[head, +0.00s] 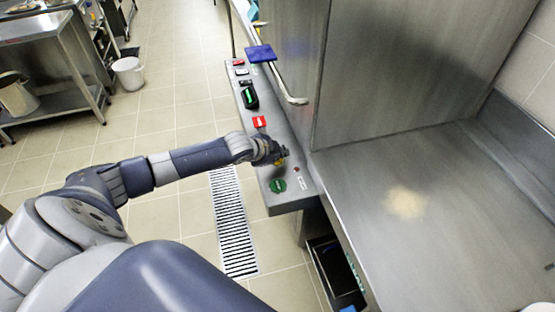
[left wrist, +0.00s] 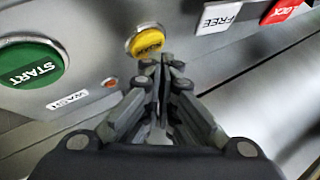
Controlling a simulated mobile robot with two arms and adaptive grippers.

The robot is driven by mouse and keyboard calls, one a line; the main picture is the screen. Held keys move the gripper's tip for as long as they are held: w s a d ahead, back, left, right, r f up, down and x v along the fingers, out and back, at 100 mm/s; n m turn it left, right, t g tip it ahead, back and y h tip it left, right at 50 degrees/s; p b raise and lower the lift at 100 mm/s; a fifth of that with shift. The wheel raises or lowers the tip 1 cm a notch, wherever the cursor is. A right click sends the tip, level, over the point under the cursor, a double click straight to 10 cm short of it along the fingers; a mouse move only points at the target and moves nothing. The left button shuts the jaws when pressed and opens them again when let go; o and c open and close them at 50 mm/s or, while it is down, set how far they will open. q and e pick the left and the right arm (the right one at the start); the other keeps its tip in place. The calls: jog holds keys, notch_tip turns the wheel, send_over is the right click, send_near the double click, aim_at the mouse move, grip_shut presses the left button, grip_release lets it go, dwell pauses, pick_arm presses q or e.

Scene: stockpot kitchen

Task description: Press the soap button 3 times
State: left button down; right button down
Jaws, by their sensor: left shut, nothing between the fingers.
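A round yellow button (left wrist: 148,42) in a metal ring sits on the grey control panel (head: 298,200). No soap label is readable near it. My left gripper (left wrist: 163,62) is shut with nothing between its fingers. Its tips are at the lower right edge of the yellow button in the left wrist view; I cannot tell whether they touch it. In the head view my left gripper (head: 280,155) is over the panel and covers most of the yellow button (head: 278,162). My right gripper is not in view.
A green START button (left wrist: 30,64) and a WASH label (left wrist: 68,100) with a small red light are left of the yellow button. FREE (left wrist: 219,17) and red LOCK (left wrist: 283,10) labels are to its right. A steel machine (head: 400,70) stands beside the panel.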

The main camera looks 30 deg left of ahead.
aim_at(279, 162)
pick_arm(q)
jog(key=shift+f, duration=0.65)
dwell(0.7)
jog(key=shift+r, duration=0.1)
jog(key=shift+r+p, duration=0.8)
jog(key=shift+r, duration=0.05)
jog(key=shift+r, duration=0.1)
notch_tip(279, 162, up, 5)
jog(key=p, duration=0.5)
dwell(0.7)
